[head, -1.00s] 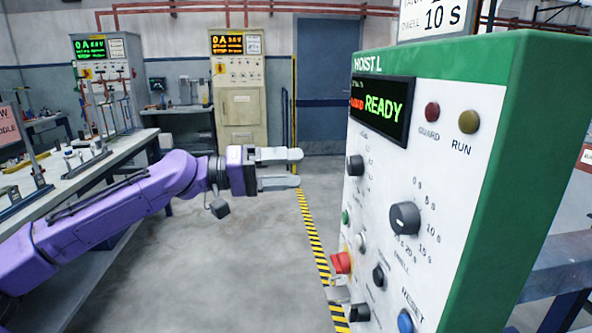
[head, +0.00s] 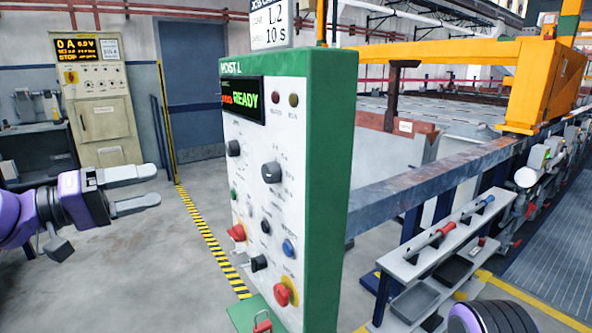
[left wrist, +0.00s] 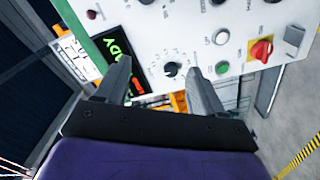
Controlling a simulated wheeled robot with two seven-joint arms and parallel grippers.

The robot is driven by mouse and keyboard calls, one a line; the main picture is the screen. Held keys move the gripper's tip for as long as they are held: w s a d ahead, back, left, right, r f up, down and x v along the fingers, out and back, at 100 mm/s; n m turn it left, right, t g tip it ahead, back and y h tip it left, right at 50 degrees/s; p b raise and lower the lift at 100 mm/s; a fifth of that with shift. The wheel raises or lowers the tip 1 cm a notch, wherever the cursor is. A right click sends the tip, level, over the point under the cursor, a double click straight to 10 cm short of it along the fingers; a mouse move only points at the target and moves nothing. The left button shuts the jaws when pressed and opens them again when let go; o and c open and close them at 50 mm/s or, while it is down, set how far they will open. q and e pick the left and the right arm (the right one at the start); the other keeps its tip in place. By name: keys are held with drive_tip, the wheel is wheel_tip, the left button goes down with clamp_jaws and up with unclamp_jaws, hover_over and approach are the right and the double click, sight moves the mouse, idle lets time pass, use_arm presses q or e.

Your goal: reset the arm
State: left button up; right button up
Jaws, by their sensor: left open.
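My left gripper (head: 140,190) is open and empty, left of the hoist control panel (head: 310,140) in the head view, with clear air between them. In the left wrist view its two fingers (left wrist: 160,85) are spread apart, with the panel's white face and knobs beyond them. The panel's display (head: 243,99) reads READY in green. A purple and black part of my own body shows at the bottom right of the head view. My right gripper is not in view.
A beige power cabinet (head: 100,105) stands at the back left. Yellow-black floor tape (head: 212,240) runs beside the panel. Right of the panel are a steel rail (head: 430,185), a white bench (head: 430,255) with red-handled tools, and an orange hoist frame (head: 540,85). The floor at left is open.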

use_arm(q)
drive_tip(key=w+d+f+n+t+y, duration=0.2)
drive_tip(key=w+f+n+y, duration=0.25)
drive_tip(key=f, duration=0.25)
drive_tip(key=w+d+f+n+t+y, duration=0.1)
drive_tip(key=w+f+n+t+y, duration=0.25)
drive_tip(key=f+n, duration=0.35)
drive_tip(key=s+f+g+y, duration=0.2)
drive_tip(key=s+f+y, duration=0.15)
drive_tip(key=f, duration=0.75)
drive_tip(key=s+f+g+y, duration=0.2)
drive_tip(key=s+f+g, duration=0.15)
drive_tip(key=f, duration=0.75)
drive_tip(key=s+a+f+m+g+y, duration=0.2)
drive_tip(key=s+a+f+m+g, duration=0.1)
drive_tip(key=s+f, duration=0.8)
drive_tip(key=s+a+f+m+g+y, duration=0.3)
drive_tip(key=s+f, duration=0.8)
drive_tip(key=s, duration=1)
drive_tip(key=shift+s+a+f+g, duration=0.3)
drive_tip(key=shift+s+a+g, duration=0.1)
drive_tip(key=shift+a, duration=0.15)
